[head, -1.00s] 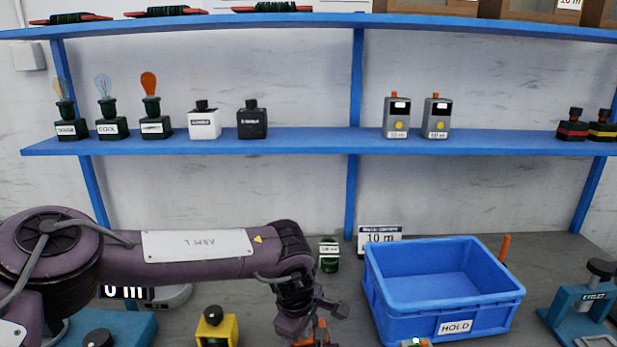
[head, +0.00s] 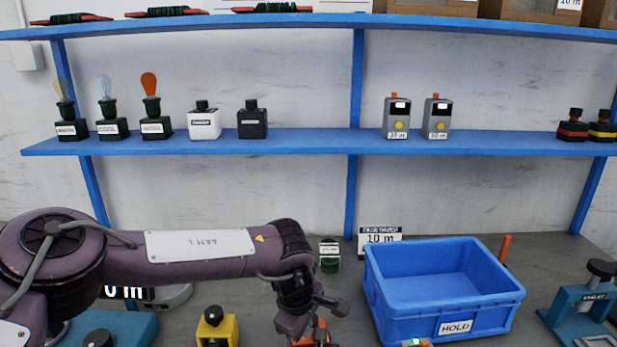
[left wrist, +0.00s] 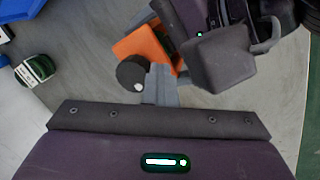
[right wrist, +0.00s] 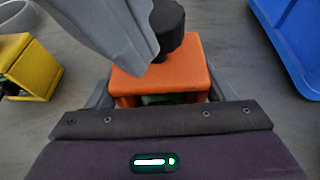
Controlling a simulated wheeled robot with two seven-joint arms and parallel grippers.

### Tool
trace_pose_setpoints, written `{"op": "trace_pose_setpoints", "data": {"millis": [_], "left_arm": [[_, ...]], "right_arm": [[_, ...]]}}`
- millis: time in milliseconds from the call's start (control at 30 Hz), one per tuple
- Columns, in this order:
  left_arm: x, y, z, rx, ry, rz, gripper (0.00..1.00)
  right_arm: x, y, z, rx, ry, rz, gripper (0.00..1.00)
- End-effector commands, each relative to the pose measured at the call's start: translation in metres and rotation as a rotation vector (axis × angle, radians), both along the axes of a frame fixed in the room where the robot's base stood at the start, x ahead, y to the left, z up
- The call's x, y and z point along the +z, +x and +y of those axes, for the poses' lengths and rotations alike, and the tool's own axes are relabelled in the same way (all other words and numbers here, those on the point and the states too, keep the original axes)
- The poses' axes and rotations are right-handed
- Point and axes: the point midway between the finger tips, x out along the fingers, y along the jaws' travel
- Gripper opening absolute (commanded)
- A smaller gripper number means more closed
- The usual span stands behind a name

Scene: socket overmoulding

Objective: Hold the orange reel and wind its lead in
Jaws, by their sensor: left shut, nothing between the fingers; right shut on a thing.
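The orange reel (right wrist: 165,70) sits between the fingers of my right gripper (right wrist: 155,97) in the right wrist view, its black crank knob (right wrist: 168,25) on top. My right gripper is shut on it. In the left wrist view the orange reel (left wrist: 143,46) lies just beyond my left fingertips, its dark knob (left wrist: 133,73) beside them. My left gripper (left wrist: 160,85) is shut and empty at the knob; contact is unclear. In the head view the left gripper (head: 312,312) hangs over the orange reel (head: 318,335), hiding much of it. I cannot make out the lead.
A blue HOLD bin (head: 440,290) stands right of the reel. A yellow reel (head: 217,328) stands to its left. A green reel (head: 329,256) and a "10 m" sign (head: 380,238) stand behind. A teal clamp device (head: 585,300) is far right.

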Motion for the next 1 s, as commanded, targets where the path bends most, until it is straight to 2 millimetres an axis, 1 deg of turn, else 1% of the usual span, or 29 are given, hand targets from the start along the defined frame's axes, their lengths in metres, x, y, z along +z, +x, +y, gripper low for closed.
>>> {"op": "trace_pose_setpoints", "data": {"millis": [33, 400, 1000], "left_arm": [[0.001, 0.003, 0.003, 0.008, 0.001, -0.008, 0.0], [0.001, 0.007, 0.014, 0.01, 0.003, -0.011, 0.0], [0.002, 0.018, 0.026, 0.012, 0.003, -0.013, 0.0]], "right_arm": [[-0.001, -0.002, 0.002, 0.004, -0.001, 0.002, 0.46], [-0.001, -0.002, 0.002, 0.004, 0.0, 0.002, 0.46], [-0.002, -0.002, 0.001, 0.003, 0.0, 0.003, 0.46]]}}
